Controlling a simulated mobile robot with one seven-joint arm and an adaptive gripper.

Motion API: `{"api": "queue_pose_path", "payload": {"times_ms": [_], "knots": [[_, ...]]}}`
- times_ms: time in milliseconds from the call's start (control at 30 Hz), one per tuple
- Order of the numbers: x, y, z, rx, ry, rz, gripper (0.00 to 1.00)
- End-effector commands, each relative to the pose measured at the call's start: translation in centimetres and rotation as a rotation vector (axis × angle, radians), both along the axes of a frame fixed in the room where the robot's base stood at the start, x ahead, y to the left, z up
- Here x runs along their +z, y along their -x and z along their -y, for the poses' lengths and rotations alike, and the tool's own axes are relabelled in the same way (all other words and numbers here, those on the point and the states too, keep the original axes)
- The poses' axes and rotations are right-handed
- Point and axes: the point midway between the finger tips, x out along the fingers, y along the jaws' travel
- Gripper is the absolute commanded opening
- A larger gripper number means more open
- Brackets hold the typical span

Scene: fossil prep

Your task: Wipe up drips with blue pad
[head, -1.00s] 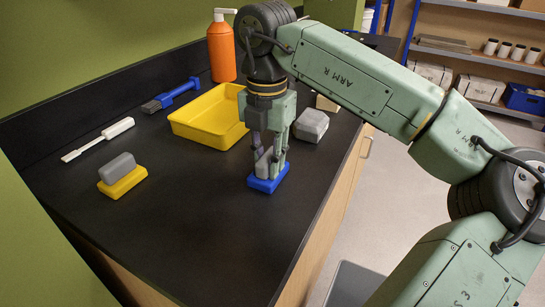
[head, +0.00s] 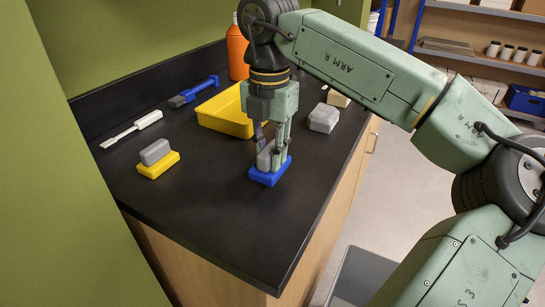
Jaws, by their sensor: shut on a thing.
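The blue pad (head: 268,177) with a grey grip block on top is on or just over the black worktop, right of the middle. My gripper (head: 271,152) points down and is shut on the grey block of the blue pad. A second pad, yellow with a grey block (head: 158,166), sits on the worktop to the left. I cannot make out any drips on the dark surface; the spot under the blue pad is hidden.
A yellow tray (head: 225,126) stands behind my gripper, with an orange bottle (head: 236,58) beyond. A blue-handled brush (head: 194,91) and a white scraper (head: 133,129) lie at the left. A grey block (head: 323,118) sits right. The front of the black worktop (head: 225,215) is clear.

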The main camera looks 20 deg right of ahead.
Motion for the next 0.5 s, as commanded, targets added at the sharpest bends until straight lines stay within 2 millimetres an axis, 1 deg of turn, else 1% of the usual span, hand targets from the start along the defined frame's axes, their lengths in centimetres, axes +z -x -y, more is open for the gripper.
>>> {"api": "queue_pose_path", "payload": {"times_ms": [33, 300, 400, 500], "knots": [[1.2, -0.1, -0.1, 0.003, 0.001, 0.001, 0.0], [4.2, -0.6, -0.4, 0.013, 0.001, 0.001, 0.0], [4.6, -0.6, -0.5, 0.017, 0.001, 0.001, 0.0], [4.6, -0.7, -0.5, 0.018, 0.001, 0.001, 0.0]]}}
